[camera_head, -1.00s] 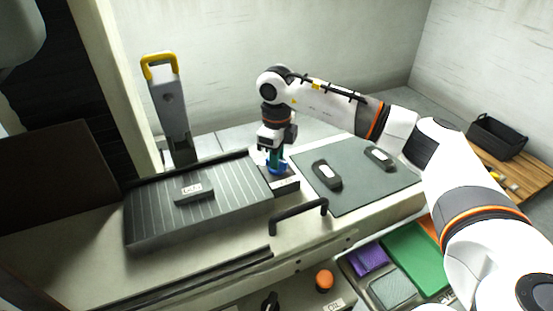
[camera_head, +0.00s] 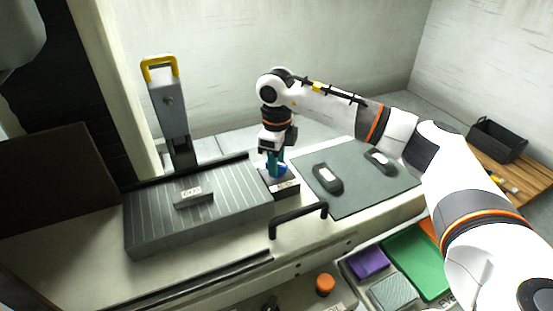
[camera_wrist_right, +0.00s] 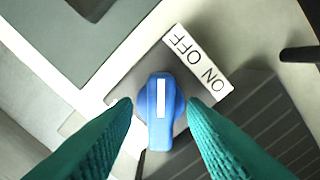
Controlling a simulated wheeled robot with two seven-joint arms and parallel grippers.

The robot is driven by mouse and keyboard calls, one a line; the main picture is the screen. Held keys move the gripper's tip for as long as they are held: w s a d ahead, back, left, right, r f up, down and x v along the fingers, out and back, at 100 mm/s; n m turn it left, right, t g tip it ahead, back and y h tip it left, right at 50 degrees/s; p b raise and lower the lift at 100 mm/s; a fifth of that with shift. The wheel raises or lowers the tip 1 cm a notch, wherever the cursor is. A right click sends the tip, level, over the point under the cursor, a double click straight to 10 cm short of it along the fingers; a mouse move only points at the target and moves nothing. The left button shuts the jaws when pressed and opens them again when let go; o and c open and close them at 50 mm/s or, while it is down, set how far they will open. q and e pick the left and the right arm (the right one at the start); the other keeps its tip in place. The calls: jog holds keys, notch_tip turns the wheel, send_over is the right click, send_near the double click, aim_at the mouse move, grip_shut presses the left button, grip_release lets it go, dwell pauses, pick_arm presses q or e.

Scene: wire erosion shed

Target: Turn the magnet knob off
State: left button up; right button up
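The magnet knob is blue with a white stripe; it shows in the right wrist view (camera_wrist_right: 158,108) and partly in the head view (camera_head: 277,171). It sits on a dark block at the right end of the ribbed grey magnetic chuck (camera_head: 230,203). In the wrist view the stripe runs straight up the picture. A white ON/OFF label (camera_wrist_right: 198,63) lies beside the knob, OFF nearer the top and ON to the right. My right gripper (camera_wrist_right: 160,103) points down with its teal fingers on either side of the knob, narrow gaps showing.
A black bar handle (camera_head: 298,217) stands in front of the chuck. A grey mat (camera_head: 350,195) with two dark handheld items lies to the right. A yellow-handled lever (camera_head: 170,105) rises behind. An orange button (camera_head: 325,284) is below the front edge.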

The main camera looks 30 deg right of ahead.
notch_tip(320, 180, up, 12)
jog(key=b, duration=0.1)
jog(key=shift+b, duration=0.3)
dwell(0.5)
